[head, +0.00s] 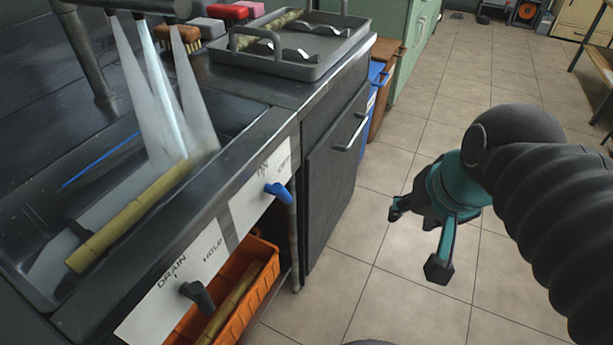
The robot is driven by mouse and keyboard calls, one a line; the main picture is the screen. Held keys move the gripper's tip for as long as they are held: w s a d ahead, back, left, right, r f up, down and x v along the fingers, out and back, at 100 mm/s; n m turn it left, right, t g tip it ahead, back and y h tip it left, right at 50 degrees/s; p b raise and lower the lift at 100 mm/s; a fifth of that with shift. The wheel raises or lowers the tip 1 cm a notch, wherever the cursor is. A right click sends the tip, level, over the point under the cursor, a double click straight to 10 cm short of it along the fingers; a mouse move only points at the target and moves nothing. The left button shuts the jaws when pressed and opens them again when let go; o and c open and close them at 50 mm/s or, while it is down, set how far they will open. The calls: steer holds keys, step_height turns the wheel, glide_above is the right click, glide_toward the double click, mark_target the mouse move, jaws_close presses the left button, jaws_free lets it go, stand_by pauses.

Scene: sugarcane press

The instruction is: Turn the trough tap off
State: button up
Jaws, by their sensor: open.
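Water pours in several streams from a tap spout (135,5) at the top left into the dark trough (235,160). A blue lever (277,190) sits on the white front panel, just below the letters "ON"; the rest of its label is hard to read. A black lever (197,295) sits lower on the panel by the words "DRAIN" and "HOLD". My gripper (417,242) is open and empty, over the tiled floor, well to the right of the blue lever and apart from it.
A cane length (130,215) lies in the trough under the water. An orange crate (265,270) with cane stands below the panel. A grey tray (290,72) and several brushes (228,12) sit on the counter. A cabinet handle (350,135) juts out. The floor (345,235) is clear.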

mark_target(274, 191)
steer(key=w+a+r+m+g+y, duration=0.25)
steer(key=w+a+r+m, duration=0.2)
steer(key=a, duration=0.25)
steer(key=w+a+r+m+g+y, duration=0.2)
steer(key=w+a+r+m+g, duration=0.15)
steer(key=a+r, duration=0.3)
steer(key=shift+t, duration=0.3)
steer(key=x, duration=0.5)
steer(key=b+x, duration=0.1)
steer(key=x, duration=0.3)
steer(key=b+x, duration=0.1)
steer(key=x, duration=0.4)
steer(key=shift+s+a+f, duration=0.25)
steer(key=shift+s, duration=0.05)
jaws_close()
